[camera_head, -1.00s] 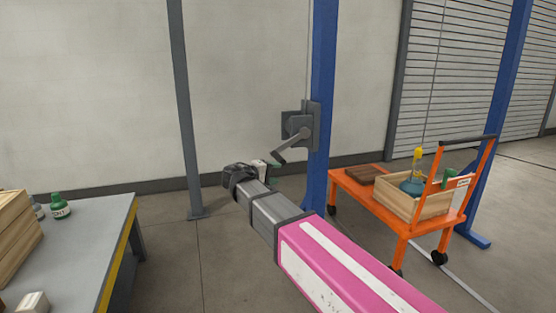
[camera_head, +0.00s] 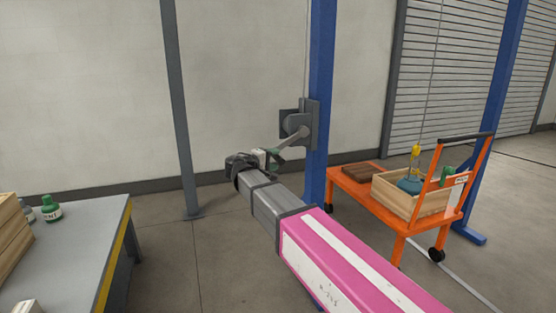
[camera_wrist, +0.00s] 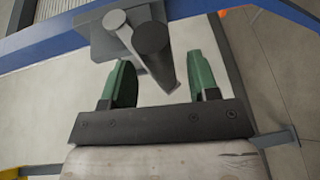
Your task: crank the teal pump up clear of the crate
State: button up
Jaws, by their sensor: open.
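The teal pump (camera_head: 409,186) sits in the wooden crate (camera_head: 396,204), its lower part hidden by the crate walls. A yellow hook block (camera_head: 415,152) is above it on a thin line. A grey winch (camera_head: 297,117) is fixed to the blue post, and its crank arm (camera_head: 291,140) slants down to the left. My gripper (camera_head: 272,157) is at the crank's lower end. In the wrist view, my gripper (camera_wrist: 158,68) is open, its green fingers either side of the dark round crank handle (camera_wrist: 153,38). I see gaps on both sides; depth is hard to judge.
The crate is on an orange cart (camera_head: 397,224) beside a brown board (camera_head: 361,174), with a green item (camera_head: 446,175) at the crate's right. The blue post (camera_head: 321,90) is close right of my gripper. A grey table (camera_head: 75,245) with bottles is at left. Floor between is clear.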

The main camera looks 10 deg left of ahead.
jog(key=shift+x, duration=1.3)
jog(key=shift+c, duration=0.4)
